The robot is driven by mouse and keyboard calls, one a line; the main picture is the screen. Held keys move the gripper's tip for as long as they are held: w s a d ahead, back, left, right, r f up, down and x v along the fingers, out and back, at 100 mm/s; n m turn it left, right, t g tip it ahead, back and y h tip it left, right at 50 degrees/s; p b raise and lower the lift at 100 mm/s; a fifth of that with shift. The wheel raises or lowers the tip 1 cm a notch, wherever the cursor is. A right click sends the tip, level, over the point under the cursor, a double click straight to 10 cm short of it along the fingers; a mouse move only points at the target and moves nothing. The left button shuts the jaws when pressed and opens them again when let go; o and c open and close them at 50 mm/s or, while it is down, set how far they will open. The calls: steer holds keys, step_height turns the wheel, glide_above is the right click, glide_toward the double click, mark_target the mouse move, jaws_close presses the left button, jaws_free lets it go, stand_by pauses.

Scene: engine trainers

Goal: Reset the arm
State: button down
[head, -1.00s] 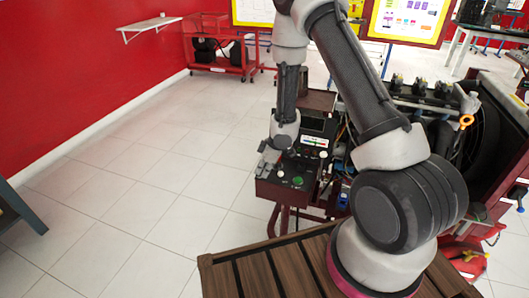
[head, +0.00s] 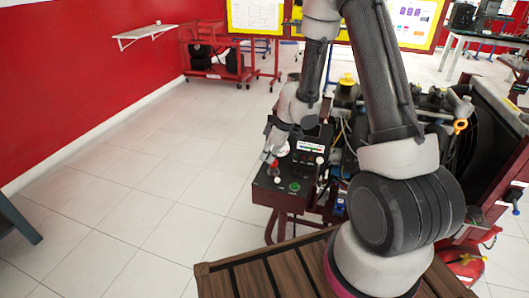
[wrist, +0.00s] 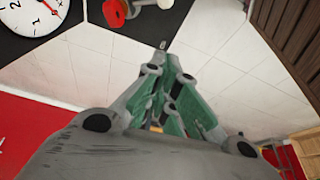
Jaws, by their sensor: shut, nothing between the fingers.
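My arm reaches over the engine trainer in the head view, and my gripper (head: 268,152) hangs over the left part of its control panel (head: 262,190). The fingers are shut with nothing between them. In the wrist view the green-padded fingers (wrist: 163,48) come together at the top middle. A small red switch or key (head: 274,166) stands on the panel just below the fingertips. It seems to be the red part (wrist: 145,20) beyond the fingers in the wrist view. I cannot tell the exact gap.
A round white gauge (wrist: 35,14) shows at the wrist view's upper left. Engine parts stand behind my arm. A slatted wooden surface (head: 222,283) is in front. Tiled floor (head: 130,200) at left is open.

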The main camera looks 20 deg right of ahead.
steer(key=shift+d, duration=0.1)
steer(key=s+d+r+m+h, duration=0.25)
steer(key=d+h, duration=0.25)
steer(key=d, duration=0.8)
steer(key=s+d+r+m+g+h, duration=0.2)
steer(key=s+d+r+m, duration=0.3)
steer(key=s+r, duration=0.4)
steer(key=s+a+r+m+t+y, duration=0.1)
steer(key=s+a+r+m+t, duration=0.1)
steer(key=s+r, duration=0.6)
steer(key=s+a+r+m+t+y, duration=0.2)
steer(key=s+a+r, duration=0.2)
steer(key=s+r, duration=0.4)
step_height(320, 180, up, 4)
steer(key=shift+s+a+r+y, duration=0.2)
steer(key=shift+s+a+y, duration=0.1)
